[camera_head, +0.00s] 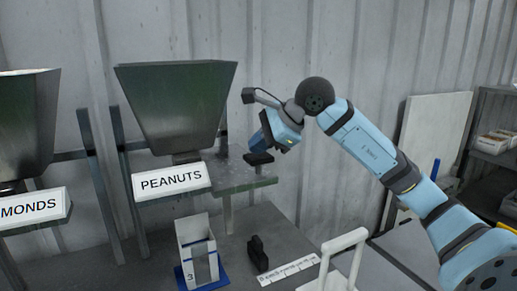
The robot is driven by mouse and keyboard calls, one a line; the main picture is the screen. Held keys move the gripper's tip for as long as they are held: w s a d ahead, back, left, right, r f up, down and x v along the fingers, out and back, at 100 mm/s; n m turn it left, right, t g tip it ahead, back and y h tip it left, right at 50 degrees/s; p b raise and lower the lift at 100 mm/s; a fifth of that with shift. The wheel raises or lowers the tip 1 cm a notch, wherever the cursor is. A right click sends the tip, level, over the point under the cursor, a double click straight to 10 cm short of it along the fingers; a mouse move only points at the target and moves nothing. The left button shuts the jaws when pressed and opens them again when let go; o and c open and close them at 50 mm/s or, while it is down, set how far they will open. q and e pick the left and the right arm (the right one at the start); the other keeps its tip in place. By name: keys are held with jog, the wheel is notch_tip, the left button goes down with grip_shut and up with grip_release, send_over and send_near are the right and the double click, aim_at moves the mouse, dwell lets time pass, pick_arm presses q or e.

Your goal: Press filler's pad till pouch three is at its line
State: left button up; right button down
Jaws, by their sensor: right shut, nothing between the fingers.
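A dark metal hopper (178,100) labelled PEANUTS stands at the left of centre. Below it, a white pouch holder marked 3 (189,246) stands upright on a blue base on the table. My right gripper (258,158) is shut and empty, pointing down just over the right end of the grey metal shelf (238,181) beside the hopper. A pad cannot be told apart from the dark fingertips there, so contact is unclear. My left gripper is not in view.
Another hopper (27,120), its label cut to MONDS, stands at the far left. A small black object (257,254), a white ruler-like strip (290,271) and a white-handled stand (345,243) are on the table. Shelves (492,140) stand at the right.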

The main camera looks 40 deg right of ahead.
aim_at(259, 156)
jog(key=shift+f+b, duration=0.35)
jog(key=shift+f, duration=0.1)
jog(key=shift+r, duration=0.15)
dwell(0.4)
jog(key=shift+r+p, duration=1.4)
jog(key=shift+r, duration=0.5)
jog(key=shift+r, duration=0.15)
notch_tip(259, 156, up, 5)
jog(key=p, duration=0.4)
